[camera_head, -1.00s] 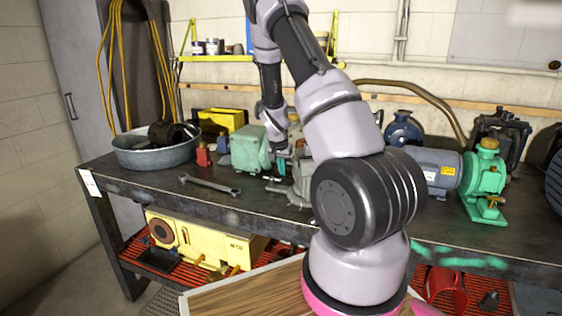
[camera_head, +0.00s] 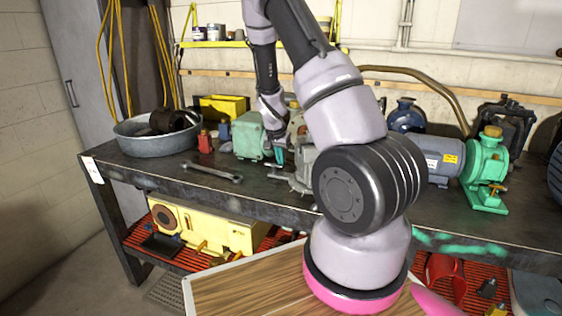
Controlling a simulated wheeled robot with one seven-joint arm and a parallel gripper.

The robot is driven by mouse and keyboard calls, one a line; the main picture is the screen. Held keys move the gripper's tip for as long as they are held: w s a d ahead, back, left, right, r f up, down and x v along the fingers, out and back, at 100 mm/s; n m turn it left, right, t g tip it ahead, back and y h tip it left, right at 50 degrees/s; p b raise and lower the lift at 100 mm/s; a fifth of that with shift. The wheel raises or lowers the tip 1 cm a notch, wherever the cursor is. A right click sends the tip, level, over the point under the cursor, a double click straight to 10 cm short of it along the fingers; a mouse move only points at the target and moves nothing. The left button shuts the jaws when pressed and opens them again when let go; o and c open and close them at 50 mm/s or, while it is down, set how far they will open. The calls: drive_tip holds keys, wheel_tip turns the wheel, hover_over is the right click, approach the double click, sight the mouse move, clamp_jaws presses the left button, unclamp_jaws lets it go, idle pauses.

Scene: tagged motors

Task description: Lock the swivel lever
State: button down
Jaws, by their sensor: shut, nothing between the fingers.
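A grey metal vise (camera_head: 304,168) stands on the dark workbench (camera_head: 150,174), partly hidden behind my arm. A small pale lever-like part (camera_head: 278,177) shows low at its left side. I take it for the swivel lever, but it is too small to tell whether it is locked or loose. My gripper (camera_head: 279,158) points down just left of the vise, above and close to that part. Its teal fingers are shut with nothing between them. I cannot tell whether they touch the lever.
A green machine block (camera_head: 247,138) stands close left of my gripper. A wrench (camera_head: 212,171) lies in front, and a metal basin (camera_head: 135,143) stands far left. A blue-grey motor (camera_head: 436,157) and a green pump (camera_head: 486,170) stand right. The bench's front left is mostly clear.

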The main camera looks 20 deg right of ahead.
drive_tip(key=shift+s+a+m+g, duration=0.1)
drive_tip(key=shift+s+m+g, duration=0.2)
drive_tip(key=shift+m, duration=0.7)
drive_tip(key=shift+s+a+m+h, duration=0.15)
drive_tip(key=shift+m+h, duration=0.25)
drive_tip(key=shift+m, duration=0.5)
drive_tip(key=m, duration=0.1)
drive_tip(key=m+g, duration=0.1)
drive_tip(key=m, duration=0.2)
drive_tip(key=shift+s+a+g, duration=0.3)
drive_tip(key=m+g, duration=0.1)
drive_tip(key=m, duration=0.2)
drive_tip(key=a+m, duration=0.1)
drive_tip(key=m, duration=0.2)
drive_tip(key=shift+s+a+g, duration=0.1)
drive_tip(key=shift+s+g, duration=0.1)
drive_tip(key=shift+g, duration=0.2)
drive_tip(key=m, duration=0.2)
drive_tip(key=shift+a+m+g+y, duration=0.3)
drive_tip(key=shift+g, duration=0.1)
drive_tip(key=shift+a, duration=0.2)
